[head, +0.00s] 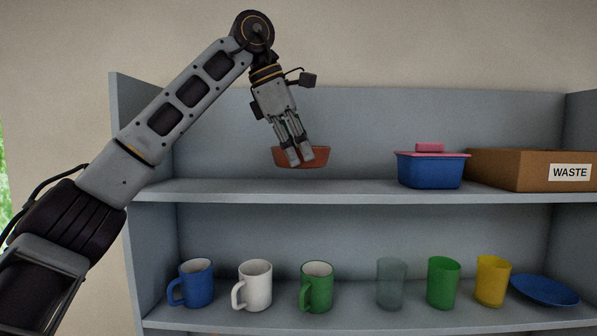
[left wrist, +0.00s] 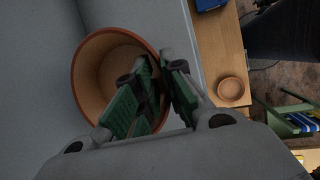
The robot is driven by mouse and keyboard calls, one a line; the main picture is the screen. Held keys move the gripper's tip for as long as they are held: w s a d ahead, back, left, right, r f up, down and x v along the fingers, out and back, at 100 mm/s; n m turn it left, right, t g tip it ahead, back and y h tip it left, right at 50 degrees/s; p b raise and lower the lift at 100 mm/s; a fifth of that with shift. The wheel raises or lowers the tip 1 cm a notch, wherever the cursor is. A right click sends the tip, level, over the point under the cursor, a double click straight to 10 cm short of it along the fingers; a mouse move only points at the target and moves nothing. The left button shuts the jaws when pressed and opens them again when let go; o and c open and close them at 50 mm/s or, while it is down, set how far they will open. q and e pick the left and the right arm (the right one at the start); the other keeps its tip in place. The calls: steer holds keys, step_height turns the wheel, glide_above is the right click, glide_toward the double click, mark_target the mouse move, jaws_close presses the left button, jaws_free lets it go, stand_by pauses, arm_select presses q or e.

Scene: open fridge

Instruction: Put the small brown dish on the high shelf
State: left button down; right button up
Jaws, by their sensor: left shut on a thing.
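The small brown dish (head: 320,157), reddish brown and round, is held upright by my left gripper (head: 301,161) above the high shelf (head: 340,190). A gap shows between the dish's base and the shelf board. The gripper points down and its fingers are shut on the dish's near rim. In the left wrist view the dish (left wrist: 88,78) shows its empty inside, with the green-padded fingers (left wrist: 160,88) over its rim. Part of the dish is hidden behind the fingers. My right gripper is in neither view.
On the high shelf at right stand a blue box with a pink lid (head: 430,170) and a cardboard WASTE box (head: 530,172). Its left part is clear. Mugs (head: 255,285), cups (head: 443,282) and a blue plate (head: 545,290) stand below. Another round brown dish (left wrist: 231,90) sits on a wooden table (left wrist: 222,50).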

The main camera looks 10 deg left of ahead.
arm_select(q)
steer(key=shift+f, duration=0.1)
stand_by(0.3)
steer(key=shift+f, duration=1.95)
steer(key=shift+f, duration=0.1)
steer(key=c, duration=1.5)
jaws_free()
steer(key=v, duration=1.2)
steer(key=shift+s+d, duration=0.1)
